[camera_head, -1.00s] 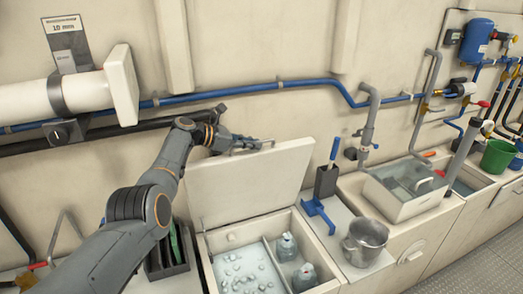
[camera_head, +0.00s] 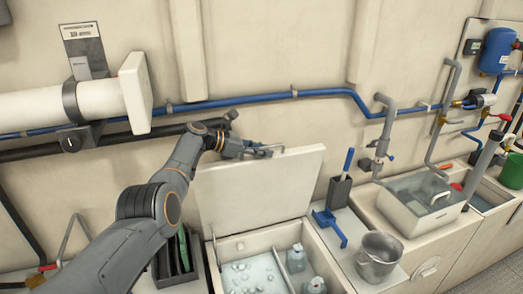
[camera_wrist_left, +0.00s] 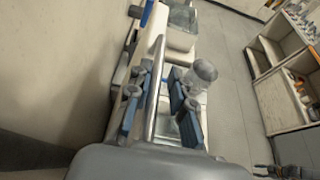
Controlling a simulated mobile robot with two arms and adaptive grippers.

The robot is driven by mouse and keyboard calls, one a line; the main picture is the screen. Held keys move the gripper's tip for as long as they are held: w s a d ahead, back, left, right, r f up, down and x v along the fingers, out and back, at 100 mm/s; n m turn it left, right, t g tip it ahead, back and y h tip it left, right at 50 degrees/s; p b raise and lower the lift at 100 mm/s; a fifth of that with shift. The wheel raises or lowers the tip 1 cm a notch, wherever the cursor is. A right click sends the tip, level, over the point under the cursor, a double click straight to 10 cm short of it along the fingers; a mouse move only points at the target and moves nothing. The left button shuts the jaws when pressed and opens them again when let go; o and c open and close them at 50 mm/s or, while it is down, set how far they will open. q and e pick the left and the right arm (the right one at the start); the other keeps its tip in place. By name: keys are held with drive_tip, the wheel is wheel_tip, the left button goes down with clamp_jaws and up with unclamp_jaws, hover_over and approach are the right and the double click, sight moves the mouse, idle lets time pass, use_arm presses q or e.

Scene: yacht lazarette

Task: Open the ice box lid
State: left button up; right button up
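The ice box lid (camera_head: 262,183) stands raised, close to upright, behind the open ice box (camera_head: 228,249) in the head view. Ice pieces and two clear bottles show inside the box. My left gripper (camera_head: 268,152) is at the lid's top edge, by a thin metal handle. In the left wrist view, its two blue fingers (camera_wrist_left: 160,112) are apart, with the metal handle bar (camera_wrist_left: 155,85) running between them and a gap beside it. My right gripper is outside the head view; a dark shape at the wrist view's lower right (camera_wrist_left: 282,171) may be it, too small to read.
A metal bucket (camera_head: 379,258) and a blue tool (camera_head: 330,226) sit on the counter right of the box. A blue-handled tool stands in a dark holder (camera_head: 339,190). A blue pipe (camera_head: 260,102) crosses the wall behind the lid. A sink basin (camera_head: 420,207) is farther right.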

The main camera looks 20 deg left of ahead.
sight(241, 163)
use_arm(q)
drive_tip(key=shift+v, duration=3.75)
drive_tip(key=shift+f, duration=0.1)
drive_tip(key=shift+s, duration=0.1)
